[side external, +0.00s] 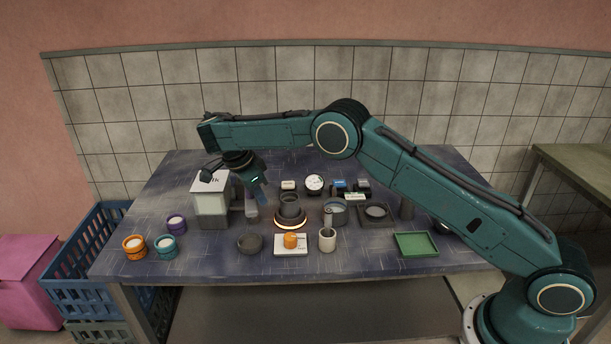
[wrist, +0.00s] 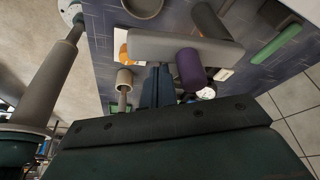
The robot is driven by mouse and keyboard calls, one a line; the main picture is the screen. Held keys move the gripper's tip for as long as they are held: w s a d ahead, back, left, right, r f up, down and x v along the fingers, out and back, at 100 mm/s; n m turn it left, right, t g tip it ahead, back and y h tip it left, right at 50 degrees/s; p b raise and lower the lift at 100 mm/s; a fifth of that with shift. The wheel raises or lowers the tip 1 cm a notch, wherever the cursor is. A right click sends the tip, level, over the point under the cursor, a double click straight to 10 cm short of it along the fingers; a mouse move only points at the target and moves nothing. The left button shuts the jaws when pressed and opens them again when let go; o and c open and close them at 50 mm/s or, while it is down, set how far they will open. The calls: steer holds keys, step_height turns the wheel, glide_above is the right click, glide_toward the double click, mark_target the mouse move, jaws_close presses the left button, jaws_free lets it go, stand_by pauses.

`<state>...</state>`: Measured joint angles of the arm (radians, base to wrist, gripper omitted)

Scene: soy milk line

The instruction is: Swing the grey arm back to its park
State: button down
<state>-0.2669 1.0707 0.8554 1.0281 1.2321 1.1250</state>
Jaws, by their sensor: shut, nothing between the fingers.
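The grey arm (wrist: 222,49) is a flat bar running across the upper middle of the wrist view. A purple cylindrical knob (wrist: 190,68) stands at it. In the side view a small grey block (side external: 251,210), perhaps the end of this arm, shows just beside the milk dispenser. My gripper (wrist: 157,72) has its fingers shut and empty, close to the bar and left of the purple knob in the wrist view. Whether they touch the bar cannot be told. In the side view my gripper (side external: 264,203) points down between the dispenser and the dark pot. The arm's pivot and park are not clear.
The white-topped dispenser (side external: 212,208) stands left of my gripper; the pot (side external: 289,206) on a glowing round heater is right. A green tray (side external: 416,244) lies right. Three coloured jars stand front left.

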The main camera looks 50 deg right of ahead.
steer(key=shift+d, duration=0.15)
steer(key=w+d+n+t, duration=0.35)
steer(key=d+n, duration=0.55)
steer(key=d, duration=0.4)
steer(key=s+a+r+n, duration=0.2)
steer(key=r, duration=0.5)
steer(key=s+a+r+n, duration=0.1)
steer(key=s+r, duration=0.1)
steer(key=r, duration=0.5)
steer(key=s+a+r+n+t+y, duration=0.1)
steer(key=s+r+n, duration=0.3)
steer(key=s, duration=0.5)
steer(key=s+a+r+n+t+y, duration=0.1)
steer(key=s+a+r+n+y, duration=0.1)
steer(key=s, duration=0.7)
steer(key=shift+a+r+n+y, duration=0.3)
steer(key=shift+a+r+n, duration=0.5)
steer(key=shift+r+n, duration=0.7)
